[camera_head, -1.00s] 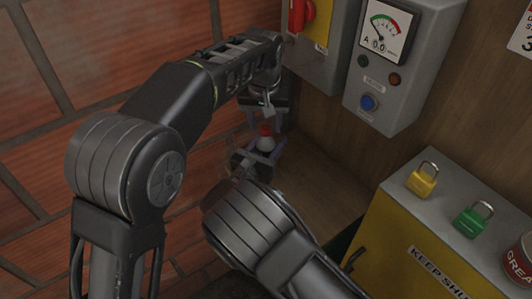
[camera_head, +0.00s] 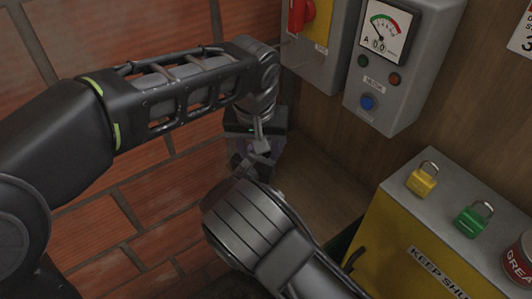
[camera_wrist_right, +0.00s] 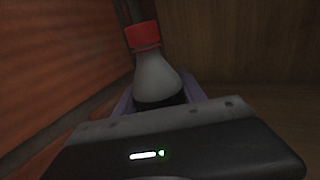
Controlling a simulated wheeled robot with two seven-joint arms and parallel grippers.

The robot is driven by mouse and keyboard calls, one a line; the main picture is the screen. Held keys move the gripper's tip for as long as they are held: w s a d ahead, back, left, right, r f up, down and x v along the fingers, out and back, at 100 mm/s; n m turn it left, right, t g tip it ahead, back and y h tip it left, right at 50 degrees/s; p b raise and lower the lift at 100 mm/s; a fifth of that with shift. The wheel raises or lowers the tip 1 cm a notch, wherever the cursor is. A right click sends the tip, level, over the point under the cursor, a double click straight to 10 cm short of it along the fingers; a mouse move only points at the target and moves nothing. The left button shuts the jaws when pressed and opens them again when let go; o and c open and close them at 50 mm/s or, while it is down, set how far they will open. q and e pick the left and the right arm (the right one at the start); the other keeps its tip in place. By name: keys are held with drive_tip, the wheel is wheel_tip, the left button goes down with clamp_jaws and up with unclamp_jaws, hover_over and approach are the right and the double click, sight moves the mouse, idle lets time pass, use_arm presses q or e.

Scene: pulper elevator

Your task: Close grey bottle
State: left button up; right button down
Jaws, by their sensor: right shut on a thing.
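The grey bottle (camera_wrist_right: 155,75) stands upright in the right wrist view, with a pale body and a dark lower part. A red cap (camera_wrist_right: 143,37) is at its neck. My right gripper (camera_wrist_right: 157,98) is shut on the bottle's lower body, with a purple finger on each side. In the head view my left gripper (camera_head: 262,146) is right above my right gripper and hides the bottle. Its fingers are mostly hidden, so I cannot tell whether they touch the cap. A dark shape reaches down to the cap in the right wrist view.
A brick wall (camera_head: 100,235) is on the left. A grey meter box (camera_head: 384,75) and a switch box (camera_head: 318,45) hang on the wooden wall. A yellow cabinet (camera_head: 395,245) at the right carries yellow and green padlocks. Bare wooden surface (camera_head: 320,190) lies between.

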drive_tip(key=c, duration=0.6)
unclamp_jaws()
drive_tip(key=shift+s+a, duration=0.3)
drive_tip(key=shift+s, duration=0.15)
drive_tip(key=b+v, duration=0.2)
drive_tip(key=v, duration=0.4)
drive_tip(key=shift+s+a, duration=0.15)
drive_tip(key=shift+s, duration=0.25)
